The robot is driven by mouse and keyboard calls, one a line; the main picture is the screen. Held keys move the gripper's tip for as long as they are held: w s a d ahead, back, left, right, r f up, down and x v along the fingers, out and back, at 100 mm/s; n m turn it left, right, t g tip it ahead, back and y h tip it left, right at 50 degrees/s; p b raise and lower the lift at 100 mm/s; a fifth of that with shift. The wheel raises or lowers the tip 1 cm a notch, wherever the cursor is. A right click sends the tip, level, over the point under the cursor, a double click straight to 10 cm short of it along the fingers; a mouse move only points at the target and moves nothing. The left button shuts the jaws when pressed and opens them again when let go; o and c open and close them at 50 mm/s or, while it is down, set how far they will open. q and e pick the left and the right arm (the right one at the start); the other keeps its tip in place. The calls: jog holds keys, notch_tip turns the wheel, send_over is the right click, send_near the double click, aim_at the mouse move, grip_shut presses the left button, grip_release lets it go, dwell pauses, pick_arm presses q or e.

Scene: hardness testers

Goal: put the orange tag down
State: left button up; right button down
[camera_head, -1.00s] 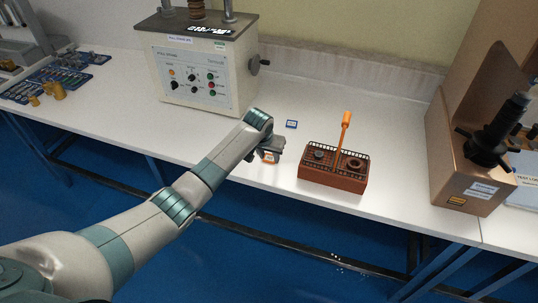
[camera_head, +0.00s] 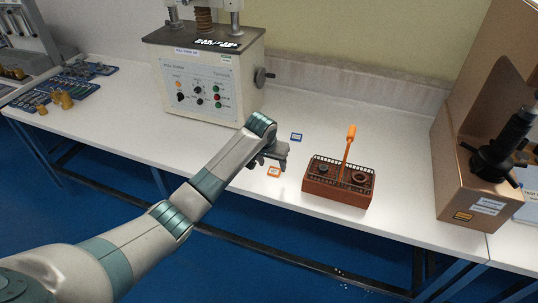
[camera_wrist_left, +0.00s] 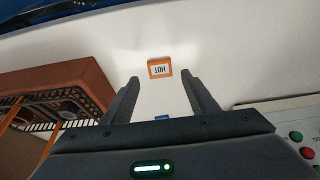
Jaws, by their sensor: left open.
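The orange tag (camera_head: 274,171) lies flat on the white table near its front edge, left of the brown crate. In the left wrist view the orange tag (camera_wrist_left: 159,68) shows a white middle with dark letters, just beyond the fingertips and apart from them. My left gripper (camera_head: 270,160) is above and behind the tag. In the left wrist view its two fingers (camera_wrist_left: 162,88) are spread with nothing between them but table and part of a blue tag (camera_wrist_left: 162,117). My right gripper is not in these views.
The brown crate (camera_head: 338,192) with an orange-handled tool (camera_head: 348,145) stands close to the right. The blue tag (camera_head: 296,137) lies behind the gripper. A grey tester (camera_head: 205,75) stands at the back left.

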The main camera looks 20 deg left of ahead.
pick_arm(q)
jog(key=v, duration=0.7)
jog(key=shift+s+r+b, duration=0.2)
jog(key=shift+r+b, duration=0.2)
jog(key=shift+b, duration=0.05)
jog(key=shift+f, duration=0.1)
